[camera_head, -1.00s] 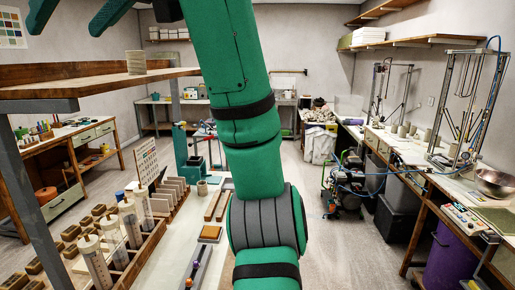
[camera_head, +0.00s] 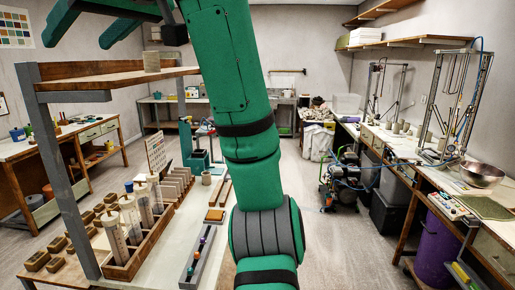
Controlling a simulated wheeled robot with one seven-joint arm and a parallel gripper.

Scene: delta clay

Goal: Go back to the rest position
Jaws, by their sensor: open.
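My gripper (camera_head: 80,38) shows at the top left of the head view, raised above the wooden shelf. Its two green fingers are spread apart with nothing between them. My green arm rises through the middle of the picture and hides part of the room behind it. A small grey clay cup (camera_head: 152,61) stands upright on the shelf, below and to the right of the fingers, apart from them.
The wooden shelf (camera_head: 110,82) on a grey post stands at left. Below it, a bench holds a wooden rack (camera_head: 150,236) of capped cylinders and a grey strip (camera_head: 198,253) with coloured balls. A right workbench carries a metal bowl (camera_head: 482,175).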

